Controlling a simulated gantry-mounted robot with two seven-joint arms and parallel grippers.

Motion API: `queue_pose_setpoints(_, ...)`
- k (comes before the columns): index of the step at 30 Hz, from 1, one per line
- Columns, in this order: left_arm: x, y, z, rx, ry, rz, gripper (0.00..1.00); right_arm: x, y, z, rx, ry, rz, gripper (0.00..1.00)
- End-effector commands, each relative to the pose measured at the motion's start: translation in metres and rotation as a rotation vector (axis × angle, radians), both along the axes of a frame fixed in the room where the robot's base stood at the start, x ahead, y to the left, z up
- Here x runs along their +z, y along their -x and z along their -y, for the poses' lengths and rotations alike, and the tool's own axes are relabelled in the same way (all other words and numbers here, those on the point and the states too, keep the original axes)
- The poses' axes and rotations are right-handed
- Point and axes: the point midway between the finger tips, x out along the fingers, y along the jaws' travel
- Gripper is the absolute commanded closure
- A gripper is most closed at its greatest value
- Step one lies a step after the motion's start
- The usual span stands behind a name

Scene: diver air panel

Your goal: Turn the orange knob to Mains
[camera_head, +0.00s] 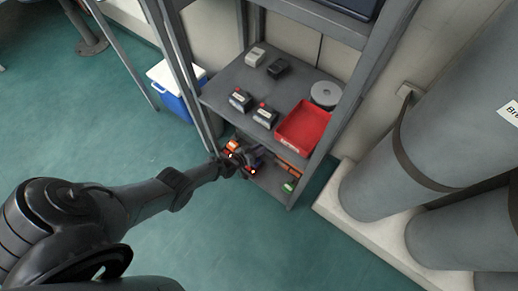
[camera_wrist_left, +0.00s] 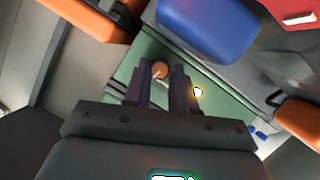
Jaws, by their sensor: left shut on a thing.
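In the left wrist view, the orange knob (camera_wrist_left: 160,69) shows as a small round cap between my left gripper's fingertips (camera_wrist_left: 161,76). The two dark fingers are closed on its sides. A pale mark shows at the knob's near edge. Behind it is a green panel face (camera_wrist_left: 145,46). No Mains label can be read, so I cannot tell the knob's setting. In the head view my left gripper (camera_head: 246,162) reaches to the lower shelf of the grey rack, and the knob is hidden there. My right gripper is in neither view.
The grey rack's upper shelf (camera_head: 285,92) hangs over the lower one and holds a red tray (camera_head: 303,127), a grey disc (camera_head: 325,94) and several small devices. A blue cooler (camera_head: 172,103) stands left. A blue object (camera_wrist_left: 205,28) is near the fingers.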

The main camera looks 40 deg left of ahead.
Motion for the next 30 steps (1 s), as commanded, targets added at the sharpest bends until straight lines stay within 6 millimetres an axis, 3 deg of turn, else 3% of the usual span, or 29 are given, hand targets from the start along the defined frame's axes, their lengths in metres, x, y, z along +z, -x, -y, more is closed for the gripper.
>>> queue_pose_setpoints(8,-0.001,0.001,0.000,0.001,-0.001,-0.003,1.00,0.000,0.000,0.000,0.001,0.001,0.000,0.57)
queue_pose_setpoints(9,-0.001,0.001,0.000,0.001,-0.001,-0.003,0.69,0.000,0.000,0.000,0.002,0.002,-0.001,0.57)
queue_pose_setpoints(13,-0.001,0.001,0.000,0.001,-0.001,-0.003,0.49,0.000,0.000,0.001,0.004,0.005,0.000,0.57)
queue_pose_setpoints(23,0.001,0.002,0.000,0.000,-0.001,-0.001,0.49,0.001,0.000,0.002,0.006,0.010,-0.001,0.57)
queue_pose_setpoints(30,0.012,0.023,-0.002,0.000,-0.001,-0.003,0.49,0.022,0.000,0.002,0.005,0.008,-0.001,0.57)
